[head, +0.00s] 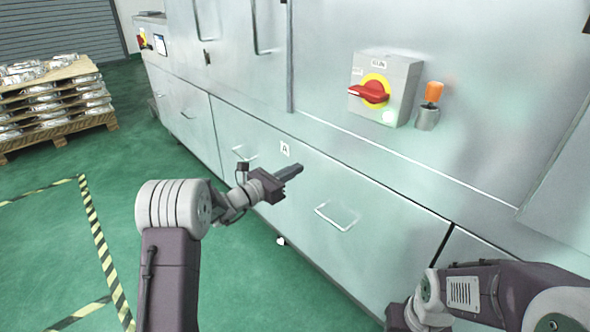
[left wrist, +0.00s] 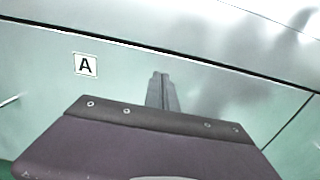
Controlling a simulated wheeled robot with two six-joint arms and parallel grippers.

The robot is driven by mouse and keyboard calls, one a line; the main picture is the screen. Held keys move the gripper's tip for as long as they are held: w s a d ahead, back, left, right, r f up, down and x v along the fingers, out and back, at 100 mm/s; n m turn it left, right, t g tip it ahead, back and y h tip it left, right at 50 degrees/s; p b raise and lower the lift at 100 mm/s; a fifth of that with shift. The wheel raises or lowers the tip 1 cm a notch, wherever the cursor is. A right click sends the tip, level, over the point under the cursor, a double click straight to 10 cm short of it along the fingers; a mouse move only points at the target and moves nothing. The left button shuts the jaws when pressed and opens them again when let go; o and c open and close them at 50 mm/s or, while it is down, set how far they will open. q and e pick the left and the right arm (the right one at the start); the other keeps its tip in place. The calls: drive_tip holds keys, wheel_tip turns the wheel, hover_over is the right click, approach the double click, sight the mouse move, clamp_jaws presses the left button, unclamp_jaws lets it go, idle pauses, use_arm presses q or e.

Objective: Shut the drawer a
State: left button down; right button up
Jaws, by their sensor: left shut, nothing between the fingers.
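The drawer a (head: 295,190) is a wide pale metal front low on the machine, marked with a letter A label (head: 285,149) and fitted with two thin handles. In the left wrist view the drawer front (left wrist: 215,100) fills the middle, with a dark seam along its top edge. The front looks nearly flush with the machine; I cannot tell whether a small gap remains. My left gripper (head: 299,166) is shut and empty, its fingertips in front of the drawer just right of the label. I cannot tell whether they touch it.
A switch box (head: 385,88) with a red and yellow knob and an orange lamp (head: 433,92) stick out above the drawer. A pallet of castings (head: 58,125) stands at far left. Green floor (head: 110,180) with striped tape is clear at left.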

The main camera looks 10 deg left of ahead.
use_arm(q)
drive_tip(key=p+v, duration=0.1)
drive_tip(key=v, duration=0.6)
drive_tip(key=shift+a+f+p, duration=0.2)
drive_tip(key=shift+a+p, duration=0.05)
drive_tip(key=shift+p, duration=0.1)
